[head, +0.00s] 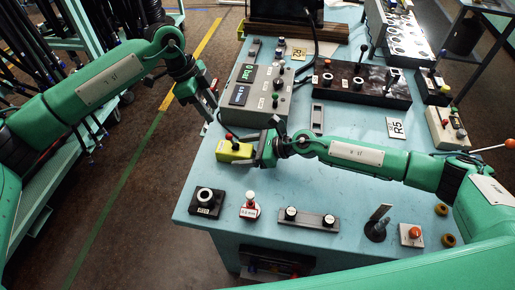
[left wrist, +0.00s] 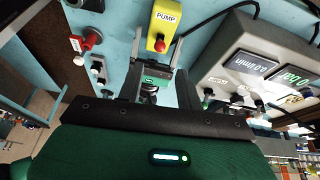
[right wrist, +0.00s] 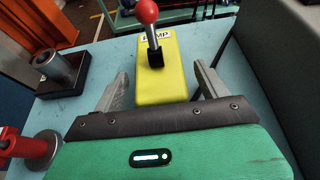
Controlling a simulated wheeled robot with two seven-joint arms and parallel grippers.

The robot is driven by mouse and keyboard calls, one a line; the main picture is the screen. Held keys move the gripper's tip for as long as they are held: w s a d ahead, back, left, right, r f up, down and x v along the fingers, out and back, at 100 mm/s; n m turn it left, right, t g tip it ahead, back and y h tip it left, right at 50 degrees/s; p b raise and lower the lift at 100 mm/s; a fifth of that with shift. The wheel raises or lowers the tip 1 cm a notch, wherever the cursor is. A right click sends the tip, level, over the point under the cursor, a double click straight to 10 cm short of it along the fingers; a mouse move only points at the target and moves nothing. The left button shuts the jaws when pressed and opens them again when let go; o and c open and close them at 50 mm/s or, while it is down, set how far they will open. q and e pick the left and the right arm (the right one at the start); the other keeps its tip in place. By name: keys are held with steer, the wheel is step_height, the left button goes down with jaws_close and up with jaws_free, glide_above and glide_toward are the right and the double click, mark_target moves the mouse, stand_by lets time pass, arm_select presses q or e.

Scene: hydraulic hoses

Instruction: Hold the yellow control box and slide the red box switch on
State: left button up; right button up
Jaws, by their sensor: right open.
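The yellow control box (head: 235,152) sits on the blue table near its left edge. In the right wrist view the box (right wrist: 160,85) carries a PUMP label and a lever switch with a red ball (right wrist: 146,11). My right gripper (head: 258,152) is open at the box's right end, with a finger on each side of its near part; contact cannot be told. My left gripper (head: 210,107) is open and empty above and behind the box. The left wrist view shows the box (left wrist: 164,22) and red switch ball (left wrist: 160,46) ahead, with my right gripper beside the box.
A grey panel with displays (head: 262,92) stands just behind the box. A dark control block (head: 355,82) is farther right.

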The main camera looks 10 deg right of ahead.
steer(key=shift+w+a+f, duration=0.15)
steer(key=shift+a+f, duration=0.1)
steer(key=shift+a, duration=0.2)
